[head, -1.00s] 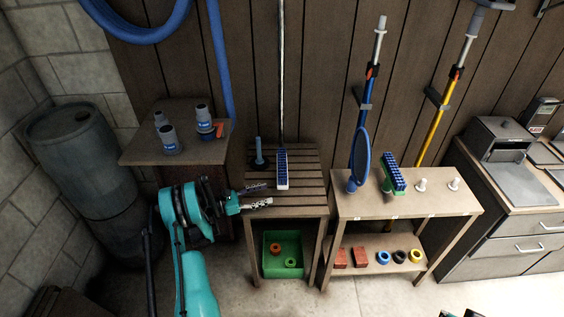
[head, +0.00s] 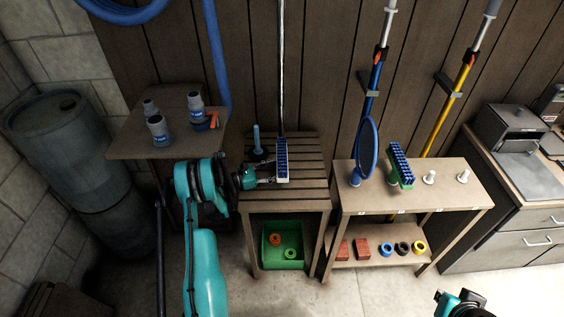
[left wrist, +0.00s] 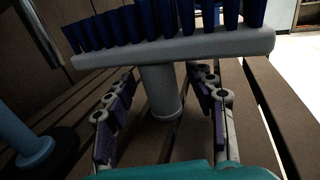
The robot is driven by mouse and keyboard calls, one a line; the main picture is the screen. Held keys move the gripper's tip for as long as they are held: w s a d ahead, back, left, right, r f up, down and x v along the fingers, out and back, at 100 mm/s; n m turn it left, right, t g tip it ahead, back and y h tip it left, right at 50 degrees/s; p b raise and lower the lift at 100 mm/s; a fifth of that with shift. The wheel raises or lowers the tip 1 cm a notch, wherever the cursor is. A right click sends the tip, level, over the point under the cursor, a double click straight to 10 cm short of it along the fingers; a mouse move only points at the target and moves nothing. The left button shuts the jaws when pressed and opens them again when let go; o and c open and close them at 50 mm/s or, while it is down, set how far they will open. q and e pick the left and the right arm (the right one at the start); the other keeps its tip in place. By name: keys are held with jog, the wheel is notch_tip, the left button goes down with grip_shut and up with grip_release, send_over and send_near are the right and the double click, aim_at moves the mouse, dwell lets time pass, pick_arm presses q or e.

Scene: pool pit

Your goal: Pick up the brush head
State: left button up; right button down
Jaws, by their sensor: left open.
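The brush head (head: 282,160) has blue bristles on a pale grey bar and stands on the slatted table. In the left wrist view the brush head (left wrist: 190,48) is close, bristles up, with a short round stem below its bar. My left gripper (head: 267,179) is open at the brush head's left side. In the left wrist view its two fingers stand on either side of the stem, with gaps visible on both sides. Part of my right arm's end (head: 461,303) shows at the bottom right; its jaws cannot be made out.
A blue upright handle on a dark base (head: 257,140) stands left of the brush head. A green bin (head: 282,265) sits under the slatted table (head: 312,190). The right table holds a blue oval (head: 366,150) and a green brush (head: 401,165). Grey bottles (head: 158,130) stand on the left table.

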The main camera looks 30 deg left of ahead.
pick_arm(q)
jog(key=b+x, duration=0.2)
jog(key=x, duration=0.3)
jog(key=shift+f, duration=0.15)
jog(key=shift+w+d, duration=0.1)
jog(key=shift+w, duration=0.1)
jog(key=shift+c, duration=0.4)
grip_shut()
